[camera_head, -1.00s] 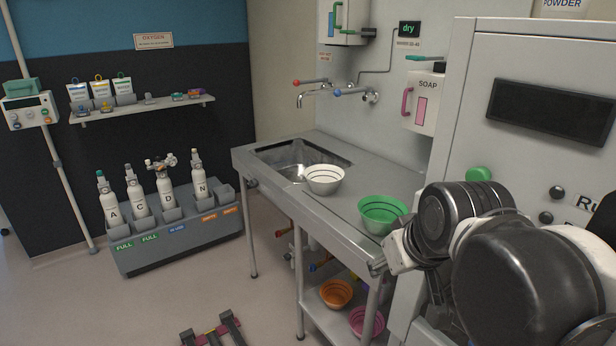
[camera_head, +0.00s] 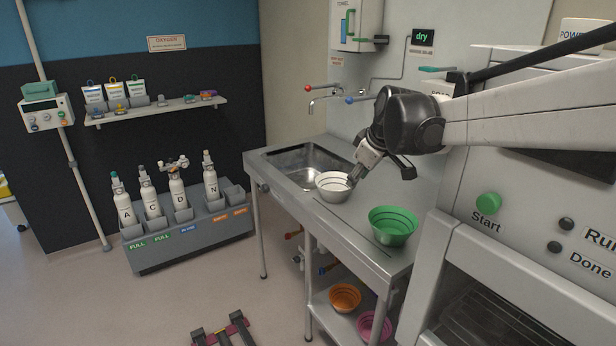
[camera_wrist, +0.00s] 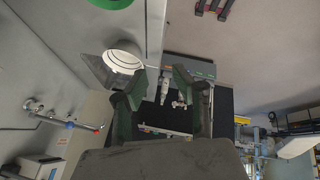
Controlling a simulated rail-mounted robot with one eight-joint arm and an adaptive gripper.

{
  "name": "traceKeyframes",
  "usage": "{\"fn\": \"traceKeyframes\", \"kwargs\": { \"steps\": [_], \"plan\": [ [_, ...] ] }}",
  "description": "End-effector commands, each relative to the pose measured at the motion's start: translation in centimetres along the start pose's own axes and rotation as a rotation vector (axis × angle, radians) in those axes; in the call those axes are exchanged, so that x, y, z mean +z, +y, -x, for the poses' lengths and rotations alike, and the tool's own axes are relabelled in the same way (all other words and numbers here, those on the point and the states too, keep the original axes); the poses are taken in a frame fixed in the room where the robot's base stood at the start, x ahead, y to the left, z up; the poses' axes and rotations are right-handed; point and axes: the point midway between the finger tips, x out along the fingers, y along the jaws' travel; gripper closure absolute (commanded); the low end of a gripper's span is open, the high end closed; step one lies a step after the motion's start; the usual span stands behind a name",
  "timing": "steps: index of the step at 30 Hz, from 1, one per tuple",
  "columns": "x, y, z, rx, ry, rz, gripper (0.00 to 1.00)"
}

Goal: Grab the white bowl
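The white bowl (camera_head: 331,187) stands upright on the steel counter, just in front of the sink basin. It also shows at upper left in the wrist view (camera_wrist: 122,60). My gripper (camera_head: 354,179) is at the bowl's right rim in the head view, pointing down and left. In the wrist view my gripper (camera_wrist: 160,80) has its two fingers apart with nothing held between them. The bowl lies beyond and left of the left finger, which overlaps its edge. I cannot tell whether a finger touches the rim.
A green bowl (camera_head: 393,226) stands on the counter nearer the front. Orange (camera_head: 345,297) and pink (camera_head: 374,326) bowls sit on the shelf below. The sink basin (camera_head: 301,166) is empty. Wall taps (camera_head: 330,100) rise behind it. A large machine (camera_head: 470,235) stands at right.

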Motion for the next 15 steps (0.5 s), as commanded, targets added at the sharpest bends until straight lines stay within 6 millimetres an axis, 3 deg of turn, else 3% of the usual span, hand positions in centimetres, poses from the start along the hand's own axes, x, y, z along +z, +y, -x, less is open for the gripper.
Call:
{"fn": "traceKeyframes", "kwargs": {
  "steps": [6,15],
  "plan": [
    [-3.0,4.0,-4.0,-0.028,0.01,0.13,0.73],
    [-5.7,8.2,-10.4,-0.062,0.033,0.308,0.73]
  ]
}}
